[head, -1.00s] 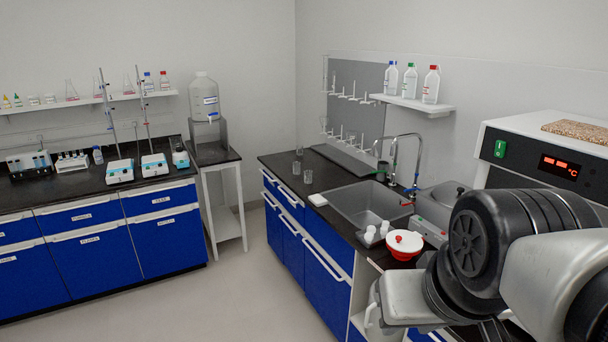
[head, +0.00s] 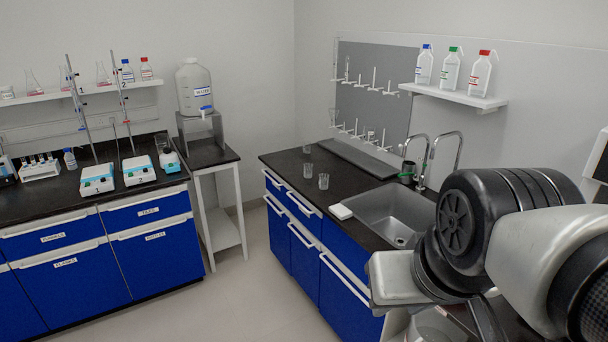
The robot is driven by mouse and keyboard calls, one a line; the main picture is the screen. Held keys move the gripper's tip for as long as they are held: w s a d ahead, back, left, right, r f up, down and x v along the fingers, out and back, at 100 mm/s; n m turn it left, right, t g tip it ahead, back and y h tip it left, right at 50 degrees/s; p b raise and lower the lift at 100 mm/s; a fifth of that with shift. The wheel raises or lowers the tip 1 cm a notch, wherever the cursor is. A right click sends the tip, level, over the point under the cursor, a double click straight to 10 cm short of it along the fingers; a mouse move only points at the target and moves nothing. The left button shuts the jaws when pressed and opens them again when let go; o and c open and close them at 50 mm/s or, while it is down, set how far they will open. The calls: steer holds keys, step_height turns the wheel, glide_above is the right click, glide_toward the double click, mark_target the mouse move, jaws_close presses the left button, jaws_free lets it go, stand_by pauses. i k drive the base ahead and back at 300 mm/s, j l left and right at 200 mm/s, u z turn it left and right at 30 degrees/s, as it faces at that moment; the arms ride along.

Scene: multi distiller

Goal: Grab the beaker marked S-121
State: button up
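Three small clear glass beakers stand upright on the black counter left of the sink: a front one (head: 323,181), one just behind it to the left (head: 307,170), and one farther back (head: 306,149). No marking can be read on any of them, so I cannot tell which is S-121. My arm fills the lower right of the head view, nearer to me than the beakers. My gripper's fingers do not show.
The sink (head: 385,213) lies right of the beakers, with a white block (head: 340,211) at its left edge. A grey drying rack (head: 372,95) stands behind.

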mark_target(324, 182)
steer(key=z, duration=0.25)
steer(key=i+j+z, duration=0.6)
steer(key=j+z, duration=0.2)
steer(key=i+j+z, duration=0.1)
steer(key=j, duration=0.25)
steer(key=i+j+z, duration=0.1)
steer(key=i+j, duration=0.15)
steer(key=i+j+z, duration=0.1)
steer(key=j, duration=0.3)
steer(key=i+j, duration=0.15)
steer(key=j, duration=0.2)
steer(key=i+j, duration=0.1)
steer(key=j, duration=0.3)
steer(key=i+j, duration=0.15)
steer(key=j, duration=0.2)
steer(key=i+j, duration=0.15)
steer(key=j, duration=0.2)
steer(key=i+j, duration=0.1)
steer(key=j, duration=0.25)
steer(key=i+j, duration=0.15)
steer(key=j, duration=0.25)
steer(key=z, duration=0.05)
